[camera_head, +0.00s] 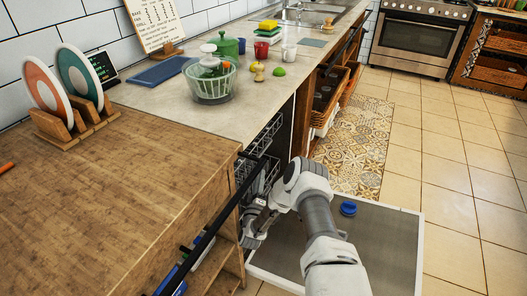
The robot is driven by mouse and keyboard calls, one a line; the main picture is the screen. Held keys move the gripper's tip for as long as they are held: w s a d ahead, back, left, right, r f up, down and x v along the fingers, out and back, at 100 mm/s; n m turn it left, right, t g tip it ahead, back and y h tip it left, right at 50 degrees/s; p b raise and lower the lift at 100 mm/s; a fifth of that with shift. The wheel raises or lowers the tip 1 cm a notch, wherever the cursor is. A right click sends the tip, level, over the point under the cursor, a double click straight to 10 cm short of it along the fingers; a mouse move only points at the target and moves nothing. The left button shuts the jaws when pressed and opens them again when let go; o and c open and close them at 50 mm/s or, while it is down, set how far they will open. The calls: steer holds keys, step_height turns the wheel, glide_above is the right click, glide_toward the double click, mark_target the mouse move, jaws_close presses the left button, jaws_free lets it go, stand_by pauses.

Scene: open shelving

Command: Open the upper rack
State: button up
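The dishwasher stands open under the counter, with its door (385,240) folded down flat over the floor. The upper rack (264,136), a grey wire basket, shows in the dark opening near the top, mostly inside the cabinet. More wire rack parts (262,178) show below it, partly hidden by my arm and a dark bar along the counter edge. My gripper (248,232) is low in front of the opening, below and apart from the upper rack. Its fingers are small and partly hidden, so I cannot tell whether they are open or shut.
A small blue object (348,208) lies on the lowered door, right of my arm. The wooden counter (110,190) edge is close on the left. Pulled-out drawers (325,95) stand beyond the dishwasher. The tiled floor (455,200) on the right is clear.

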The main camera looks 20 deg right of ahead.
mark_target(264, 150)
steer(key=b+x, duration=0.4)
steer(key=x, duration=1)
steer(key=shift+a, duration=0.1)
jaws_close()
stand_by(0.9)
